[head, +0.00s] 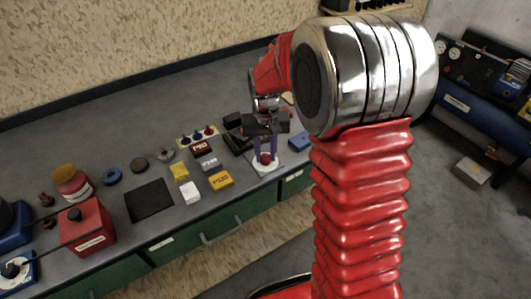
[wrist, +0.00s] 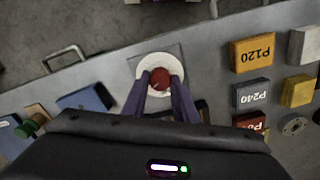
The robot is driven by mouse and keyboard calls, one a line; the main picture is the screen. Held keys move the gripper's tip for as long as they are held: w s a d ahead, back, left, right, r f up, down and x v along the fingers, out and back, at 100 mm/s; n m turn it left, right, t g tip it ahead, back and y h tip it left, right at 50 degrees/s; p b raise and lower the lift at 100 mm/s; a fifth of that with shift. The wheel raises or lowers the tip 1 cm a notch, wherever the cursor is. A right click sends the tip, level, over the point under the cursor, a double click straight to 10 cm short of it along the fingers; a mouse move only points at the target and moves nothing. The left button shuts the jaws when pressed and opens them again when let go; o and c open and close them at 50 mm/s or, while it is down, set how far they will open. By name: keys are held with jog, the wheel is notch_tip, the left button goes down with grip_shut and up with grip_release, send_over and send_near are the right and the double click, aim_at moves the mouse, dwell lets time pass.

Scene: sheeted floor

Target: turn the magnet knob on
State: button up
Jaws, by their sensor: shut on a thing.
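The magnet knob is a small round red knob (wrist: 160,76) on a white round dial (wrist: 160,59), set on a grey square plate in the wrist view. In the head view the red knob (head: 266,158) and white dial (head: 266,170) are near the bench's front edge. My gripper (head: 265,157) reaches down over the dial from above. In the wrist view my gripper's two purple-grey fingers (wrist: 160,80) are shut on the red knob, one on each side. A thin pointer mark shows on the knob, but its setting cannot be read.
Labelled blocks, including a yellow one (head: 221,181) and a white one (head: 190,193), stand left of the dial. A blue block (head: 299,141) lies to its right. A red box (head: 87,228) and a black mat (head: 149,200) are farther left.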

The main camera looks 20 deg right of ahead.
aim_at(265, 156)
jog(key=m, duration=0.5)
jog(key=shift+w, duration=0.1)
dwell(0.4)
jog(key=o, duration=1.1)
jog(key=shift+c, duration=0.2)
jog(key=shift+r, duration=0.1)
notch_tip(265, 156, up, 14)
jog(key=shift+f, duration=0.2)
